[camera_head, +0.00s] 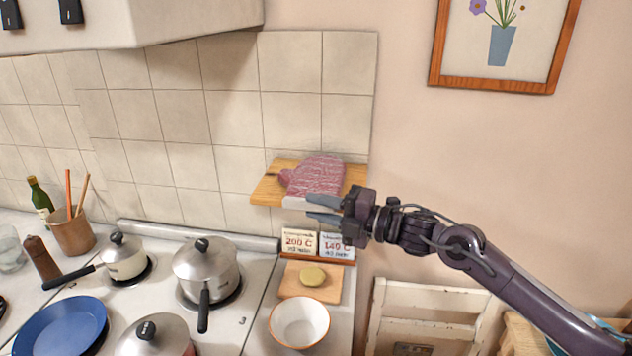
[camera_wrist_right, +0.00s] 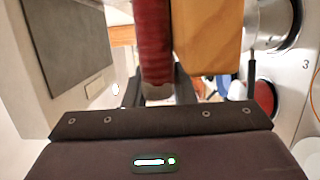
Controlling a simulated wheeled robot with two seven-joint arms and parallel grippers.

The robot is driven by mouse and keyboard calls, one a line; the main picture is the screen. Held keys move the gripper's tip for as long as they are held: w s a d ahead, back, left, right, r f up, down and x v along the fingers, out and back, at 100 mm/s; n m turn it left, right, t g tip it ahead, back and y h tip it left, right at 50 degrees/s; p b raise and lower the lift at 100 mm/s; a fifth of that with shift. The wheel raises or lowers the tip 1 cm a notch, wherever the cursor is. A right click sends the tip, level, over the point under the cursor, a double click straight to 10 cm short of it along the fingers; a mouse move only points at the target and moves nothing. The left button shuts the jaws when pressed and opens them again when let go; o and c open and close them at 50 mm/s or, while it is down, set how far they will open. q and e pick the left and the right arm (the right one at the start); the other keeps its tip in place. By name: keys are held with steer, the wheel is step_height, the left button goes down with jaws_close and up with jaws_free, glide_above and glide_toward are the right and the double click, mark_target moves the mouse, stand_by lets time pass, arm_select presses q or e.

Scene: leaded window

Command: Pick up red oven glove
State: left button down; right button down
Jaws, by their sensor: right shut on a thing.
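The red oven glove (camera_head: 316,175), with a pale streaky pattern, is at the wooden shelf (camera_head: 264,190) on the tiled wall. A pale edge shows at its lower end, beside my fingers. My right gripper (camera_head: 312,207) reaches in from the right at the shelf's front edge and is shut on the glove. In the right wrist view the glove (camera_wrist_right: 152,40) runs as a red band down between the fingers (camera_wrist_right: 160,92), beside the orange-brown shelf (camera_wrist_right: 208,35). I cannot tell whether the glove is clear of the shelf. My left gripper is not in view.
Below the shelf stand two temperature cards (camera_head: 300,242), a small board (camera_head: 325,290) with a yellowish item, and a white bowl (camera_head: 300,322). Left is the hob with pots (camera_head: 206,268) and a blue pan (camera_head: 65,328). A framed picture (camera_head: 505,45) hangs upper right.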

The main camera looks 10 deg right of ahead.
steer(key=shift+s+a+r+b, duration=0.1)
steer(key=shift+s+r+b, duration=0.1)
steer(key=shift+b, duration=0.65)
step_height(320, 180, up, 6)
steer(key=b, duration=0.2)
steer(key=shift+r+b, duration=0.2)
steer(key=shift+b, duration=0.2)
steer(key=s+a+b, duration=0.3)
steer(key=s, duration=0.6)
steer(key=s+a+b, duration=0.3)
steer(key=s+a, duration=0.1)
steer(key=s, duration=0.5)
steer(key=shift+a+b, duration=0.25)
steer(key=shift+b, duration=0.05)
steer(key=shift+r, duration=0.1)
steer(key=c, duration=1.9)
jaws_free()
jaws_close()
